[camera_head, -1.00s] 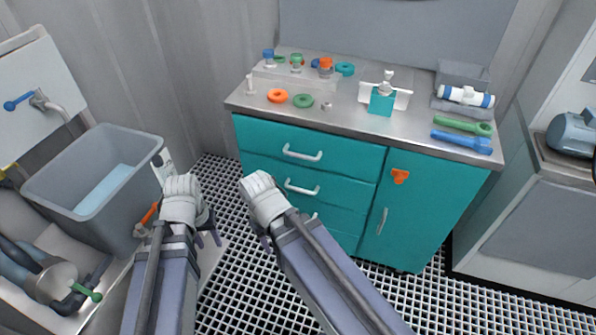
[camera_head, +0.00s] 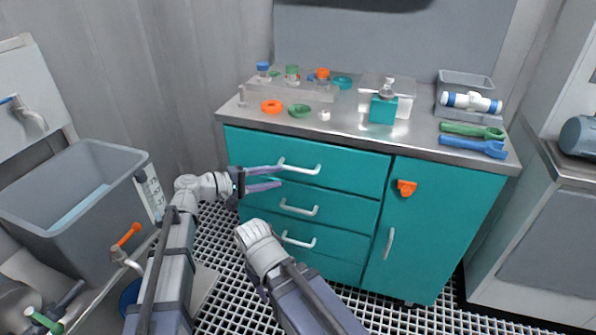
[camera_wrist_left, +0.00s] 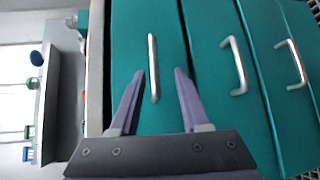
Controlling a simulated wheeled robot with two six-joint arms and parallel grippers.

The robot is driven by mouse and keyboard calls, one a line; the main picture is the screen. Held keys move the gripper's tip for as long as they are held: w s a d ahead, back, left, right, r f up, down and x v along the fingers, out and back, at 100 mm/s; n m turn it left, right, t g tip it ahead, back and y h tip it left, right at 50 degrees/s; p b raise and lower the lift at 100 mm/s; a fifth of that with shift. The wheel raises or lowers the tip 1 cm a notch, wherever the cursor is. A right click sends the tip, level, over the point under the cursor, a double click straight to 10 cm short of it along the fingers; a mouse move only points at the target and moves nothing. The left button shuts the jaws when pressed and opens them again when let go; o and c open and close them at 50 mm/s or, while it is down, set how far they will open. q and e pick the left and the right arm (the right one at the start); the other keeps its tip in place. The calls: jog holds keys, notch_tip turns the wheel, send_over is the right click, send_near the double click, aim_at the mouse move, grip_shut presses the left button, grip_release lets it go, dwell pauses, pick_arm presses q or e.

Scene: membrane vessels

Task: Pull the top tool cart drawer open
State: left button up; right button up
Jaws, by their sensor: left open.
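The teal tool cart's top drawer (camera_head: 345,163) is shut, flush with the front. Its white bar handle (camera_head: 303,170) also shows in the left wrist view (camera_wrist_left: 153,68). My left gripper (camera_head: 281,175) is open in front of the top drawer, its purple fingers pointing at the handle's left end. In the left wrist view, the fingertips (camera_wrist_left: 159,72) lie on either side of the handle, with gaps to it. I cannot tell whether the tips reach its depth. My right arm's wrist (camera_head: 257,240) is low before the cart; its fingers are mostly hidden.
Two lower drawers with handles (camera_head: 299,209) and a cupboard door with an orange latch (camera_head: 406,188) share the cart front. Vessels, rings and wrenches (camera_head: 472,146) lie on the cart top. A grey sink (camera_head: 75,205) stands left. Grating floor shows below.

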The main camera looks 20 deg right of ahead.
aim_at(298, 170)
pick_arm(q)
jog(key=shift+r+b+x, duration=0.15)
jog(key=shift+x, duration=1.2)
jog(key=shift+r+b+x, duration=0.2)
jog(key=shift+x, duration=1.15)
jog(key=shift+r+b+x, duration=0.15)
jog(key=shift+x, duration=1.2)
jog(key=shift+w, duration=0.15)
grip_shut()
